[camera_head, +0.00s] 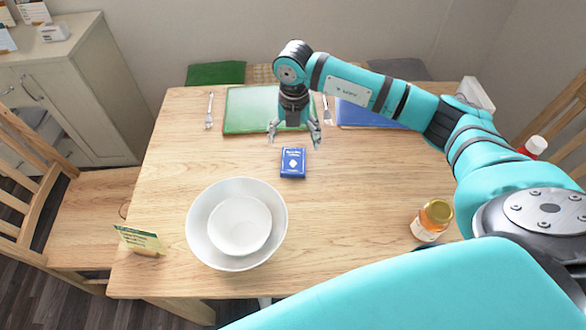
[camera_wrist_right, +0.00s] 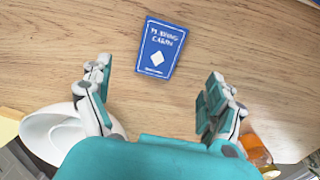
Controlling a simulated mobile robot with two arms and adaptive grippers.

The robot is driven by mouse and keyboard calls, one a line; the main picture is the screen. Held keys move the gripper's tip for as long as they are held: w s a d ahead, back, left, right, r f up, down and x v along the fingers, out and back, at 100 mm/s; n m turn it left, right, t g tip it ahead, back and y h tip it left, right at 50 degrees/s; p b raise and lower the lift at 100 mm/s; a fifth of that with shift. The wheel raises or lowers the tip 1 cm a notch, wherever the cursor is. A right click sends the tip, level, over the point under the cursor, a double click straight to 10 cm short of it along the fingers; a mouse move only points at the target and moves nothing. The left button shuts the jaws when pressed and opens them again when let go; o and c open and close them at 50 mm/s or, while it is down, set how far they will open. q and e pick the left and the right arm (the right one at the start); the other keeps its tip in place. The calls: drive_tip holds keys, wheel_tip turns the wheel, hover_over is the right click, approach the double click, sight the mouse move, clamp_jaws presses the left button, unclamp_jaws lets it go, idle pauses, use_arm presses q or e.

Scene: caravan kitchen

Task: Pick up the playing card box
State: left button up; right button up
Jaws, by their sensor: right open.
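The blue playing card box (camera_head: 293,162) lies flat on the wooden table, near its middle, in the head view. It also shows in the right wrist view (camera_wrist_right: 161,48), with white lettering and a white diamond on its face. My right gripper (camera_head: 295,142) is open and empty, pointing down above the table just behind the box in the head view. In the right wrist view the two fingers (camera_wrist_right: 158,95) are spread wide, and the box lies beyond their tips, apart from them. My left gripper is not in view.
Nested white bowls (camera_head: 238,224) stand left of the box, nearer the front. A green placemat (camera_head: 252,110) and a blue placemat (camera_head: 360,117) lie at the back. A small card (camera_head: 141,240) stands front left.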

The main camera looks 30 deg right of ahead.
sight(293, 160)
wheel_tip(293, 160, down, 3)
drive_tip(key=shift+r+b, duration=0.1)
drive_tip(key=shift+b, duration=0.4)
drive_tip(key=shift+f+b, duration=0.3)
drive_tip(key=shift+f, duration=0.2)
drive_tip(key=f+b, duration=0.4)
drive_tip(key=f, duration=0.1)
drive_tip(key=shift+w, duration=0.2)
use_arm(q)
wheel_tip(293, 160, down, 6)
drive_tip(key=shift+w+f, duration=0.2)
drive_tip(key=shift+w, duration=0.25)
use_arm(e)
drive_tip(key=shift+r, duration=0.1)
drive_tip(key=shift+c, duration=0.2)
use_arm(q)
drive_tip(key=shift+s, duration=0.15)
use_arm(e)
drive_tip(key=c, duration=1.3)
